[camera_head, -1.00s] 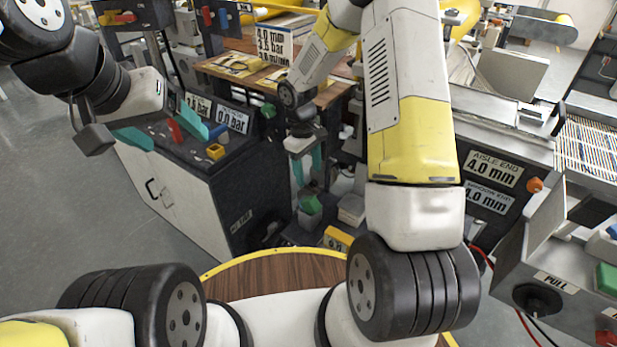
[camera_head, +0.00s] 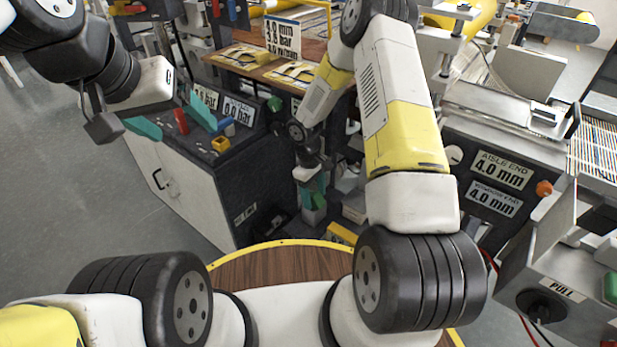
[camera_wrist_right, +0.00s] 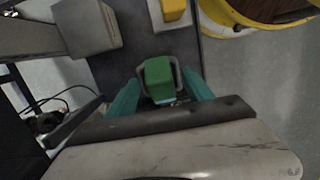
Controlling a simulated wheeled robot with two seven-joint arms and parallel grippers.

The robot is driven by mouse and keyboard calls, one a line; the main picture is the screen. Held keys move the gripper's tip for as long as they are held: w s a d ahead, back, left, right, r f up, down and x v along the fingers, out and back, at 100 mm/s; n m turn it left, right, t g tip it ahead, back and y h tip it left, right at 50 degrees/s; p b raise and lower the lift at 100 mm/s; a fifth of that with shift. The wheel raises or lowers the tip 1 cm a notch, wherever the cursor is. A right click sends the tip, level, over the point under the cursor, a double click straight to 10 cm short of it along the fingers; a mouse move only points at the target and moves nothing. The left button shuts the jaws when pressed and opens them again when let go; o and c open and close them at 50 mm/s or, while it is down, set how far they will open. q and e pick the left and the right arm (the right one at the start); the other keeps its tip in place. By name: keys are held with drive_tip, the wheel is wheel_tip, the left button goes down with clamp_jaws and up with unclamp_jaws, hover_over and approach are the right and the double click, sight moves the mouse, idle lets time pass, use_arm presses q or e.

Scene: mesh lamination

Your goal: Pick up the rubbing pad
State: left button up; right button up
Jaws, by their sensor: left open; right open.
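A green block (camera_wrist_right: 158,78), which looks like the rubbing pad, sits in a grey loop-shaped holder in the right wrist view. My right gripper (camera_wrist_right: 160,92) is open, with one teal finger on each side of the block and holder. A gap shows on either side. In the head view this gripper (camera_head: 313,190) hangs low in front of the machine, and the block is hard to make out there. My left gripper (camera_head: 174,121) is open and empty above the dark-topped cabinet at the left.
The cabinet (camera_head: 205,185) carries a red piece, a blue piece and a yellow block (camera_head: 221,145). In the right wrist view, a yellow block (camera_wrist_right: 172,10) lies beyond the green block, and a grey box (camera_wrist_right: 88,25) stands at its left. A round wooden top (camera_head: 280,265) is in front.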

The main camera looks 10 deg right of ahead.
sight(315, 193)
clamp_jaws()
drive_tip(key=shift+r, duration=0.15)
drive_tip(key=shift+r, duration=0.5)
wheel_tip(315, 193, up, 2)
drive_tip(key=shift+w+r, duration=0.1)
drive_tip(key=shift+r, duration=0.1)
drive_tip(key=s+a, duration=0.3)
drive_tip(key=s, duration=0.4)
drive_tip(key=s+a+r, duration=0.1)
drive_tip(key=s+a, duration=0.3)
drive_tip(key=s, duration=0.3)
drive_tip(key=shift+s+a+r, duration=0.2)
drive_tip(key=shift+a, duration=0.05)
